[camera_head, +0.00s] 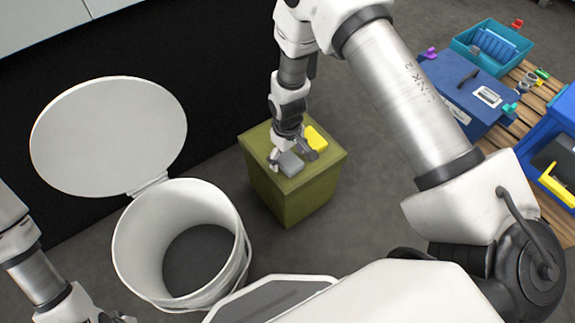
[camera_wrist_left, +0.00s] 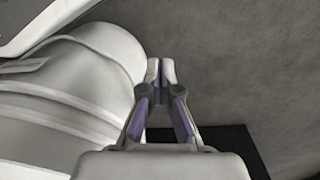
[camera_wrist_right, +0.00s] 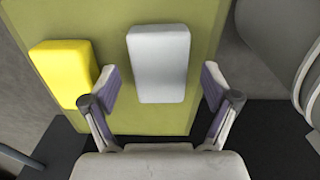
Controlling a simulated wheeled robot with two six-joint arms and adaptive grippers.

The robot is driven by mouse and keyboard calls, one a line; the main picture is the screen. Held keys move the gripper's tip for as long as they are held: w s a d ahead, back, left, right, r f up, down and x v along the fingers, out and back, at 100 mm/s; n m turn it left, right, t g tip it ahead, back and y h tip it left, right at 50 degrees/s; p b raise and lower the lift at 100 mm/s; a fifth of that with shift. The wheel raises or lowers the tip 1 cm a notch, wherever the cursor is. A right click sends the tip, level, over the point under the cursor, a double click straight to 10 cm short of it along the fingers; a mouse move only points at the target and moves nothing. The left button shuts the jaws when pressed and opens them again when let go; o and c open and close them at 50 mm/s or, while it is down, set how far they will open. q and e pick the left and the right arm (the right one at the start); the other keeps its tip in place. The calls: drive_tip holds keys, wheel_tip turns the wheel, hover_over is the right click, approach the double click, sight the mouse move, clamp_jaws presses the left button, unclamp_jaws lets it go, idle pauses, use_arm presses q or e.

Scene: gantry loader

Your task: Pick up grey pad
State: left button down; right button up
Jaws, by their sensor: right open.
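The grey pad (camera_head: 289,165) lies flat on top of an olive-green block (camera_head: 290,200). In the right wrist view the pad (camera_wrist_right: 160,62) is a pale grey rounded rectangle. My right gripper (camera_wrist_right: 159,88) is open and empty over the block. Its fingers are on either side of the pad's near end, with a gap on each side. In the head view the right gripper (camera_head: 296,158) points down at the block and partly covers its top. My left gripper (camera_wrist_left: 160,70) has its fingertips together with nothing visible between them.
A yellow pad (camera_wrist_right: 62,73) lies left of the grey pad, close to the left finger. A white bin (camera_head: 180,245) with a raised round lid (camera_head: 108,135) stands left of the block. Blue boxes (camera_head: 465,95) stand on a wooden pallet at the right.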

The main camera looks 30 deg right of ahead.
drive_tip(key=shift+f, duration=0.4)
drive_tip(key=shift+r, duration=0.15)
drive_tip(key=shift+c, duration=0.7)
use_arm(q)
drive_tip(key=shift+f, duration=0.1)
use_arm(e)
drive_tip(key=c, duration=0.9)
